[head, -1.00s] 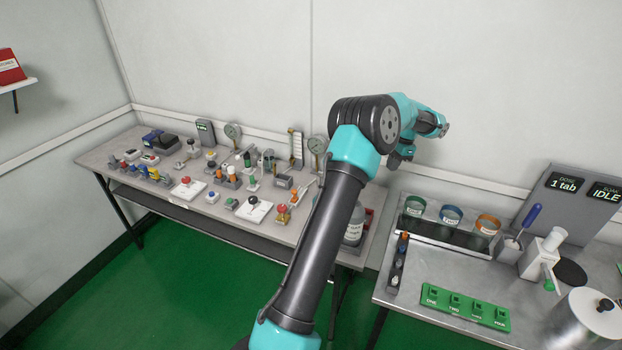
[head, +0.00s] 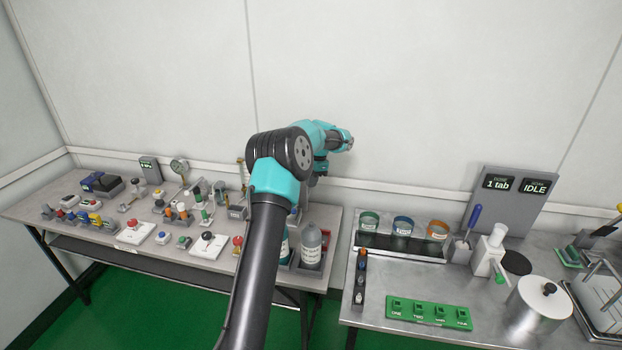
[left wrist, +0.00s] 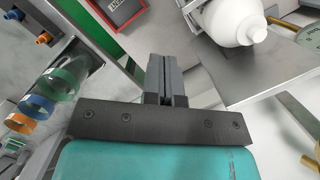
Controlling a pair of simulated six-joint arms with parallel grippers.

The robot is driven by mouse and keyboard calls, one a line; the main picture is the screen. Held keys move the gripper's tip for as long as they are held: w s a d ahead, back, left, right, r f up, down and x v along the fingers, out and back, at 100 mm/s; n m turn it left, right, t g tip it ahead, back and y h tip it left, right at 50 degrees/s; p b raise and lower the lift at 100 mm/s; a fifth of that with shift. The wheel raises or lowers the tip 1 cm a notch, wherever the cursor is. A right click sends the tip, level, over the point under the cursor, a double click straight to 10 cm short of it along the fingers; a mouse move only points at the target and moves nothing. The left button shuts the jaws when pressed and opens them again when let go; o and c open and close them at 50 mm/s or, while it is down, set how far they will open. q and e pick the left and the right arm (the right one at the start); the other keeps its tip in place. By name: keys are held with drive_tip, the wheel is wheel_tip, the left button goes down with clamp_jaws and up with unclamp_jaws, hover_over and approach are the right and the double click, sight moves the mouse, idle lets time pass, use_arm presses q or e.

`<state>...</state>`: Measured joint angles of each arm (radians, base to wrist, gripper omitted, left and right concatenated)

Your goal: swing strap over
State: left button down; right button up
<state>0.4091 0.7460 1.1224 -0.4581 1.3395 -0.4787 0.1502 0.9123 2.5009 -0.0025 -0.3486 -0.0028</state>
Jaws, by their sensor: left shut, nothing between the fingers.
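I cannot make out a strap in either view. My left arm reaches up from the bottom of the head view to its wrist (head: 330,140), in front of the wall between the two benches. Its fingertips are not clear there. In the left wrist view my left gripper (left wrist: 166,75) is shut with nothing between its fingers. Its fingers point toward the gap between the benches. My right gripper is not in view.
The left bench (head: 30,205) carries several buttons, levers and gauges, with bottles (head: 312,245) at its right end. The right bench (head: 375,325) carries three labelled cups (head: 402,227), a green rack (head: 428,313), a steel pot (head: 538,302) and a display panel (head: 510,205).

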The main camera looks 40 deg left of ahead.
use_arm(q)
drive_tip(key=s+a+f, duration=0.1)
drive_tip(key=s+f, duration=0.4)
drive_tip(key=f, duration=0.2)
drive_tip(key=shift+f, duration=0.35)
